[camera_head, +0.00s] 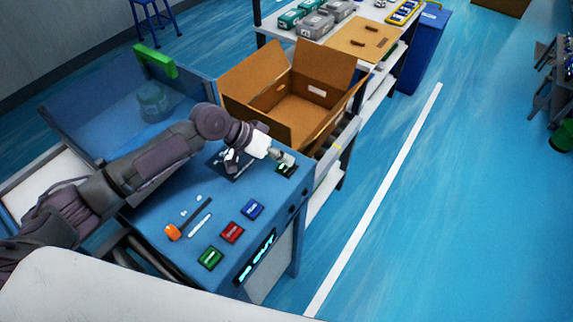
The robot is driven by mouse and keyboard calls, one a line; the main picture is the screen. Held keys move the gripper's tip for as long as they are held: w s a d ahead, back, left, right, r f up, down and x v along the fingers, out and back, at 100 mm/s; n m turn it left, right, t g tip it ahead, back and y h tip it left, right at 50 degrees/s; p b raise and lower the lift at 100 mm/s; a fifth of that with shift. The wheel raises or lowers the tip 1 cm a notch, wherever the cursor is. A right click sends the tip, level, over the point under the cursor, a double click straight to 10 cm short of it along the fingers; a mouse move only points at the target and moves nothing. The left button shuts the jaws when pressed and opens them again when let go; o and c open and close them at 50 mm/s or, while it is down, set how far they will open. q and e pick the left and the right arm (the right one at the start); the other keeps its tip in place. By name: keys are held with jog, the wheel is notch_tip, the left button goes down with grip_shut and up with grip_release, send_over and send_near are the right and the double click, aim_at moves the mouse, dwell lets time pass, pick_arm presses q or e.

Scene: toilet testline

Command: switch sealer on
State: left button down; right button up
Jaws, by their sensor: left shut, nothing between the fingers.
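The sealer is the blue machine (165,265) in front of me, with a transparent cover (120,95) that has a green handle (155,60). My left gripper (289,161) is shut and empty. It is over the far right corner of the sealer's top, at a small dark panel (285,170) with a green glow. The fingertips hide part of this panel, and I cannot tell if they touch it. My right gripper is not in view.
An open cardboard box (300,105) stands just behind the sealer. A white shelf table (285,38) with grey and green cases is at the back, with a blue bin (425,50) beside it.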

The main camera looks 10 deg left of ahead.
aim_at(284, 168)
pick_arm(q)
jog(key=shift+r+p, duration=3)
jog(key=shift+r, duration=0.05)
jog(key=shift+f, duration=0.1)
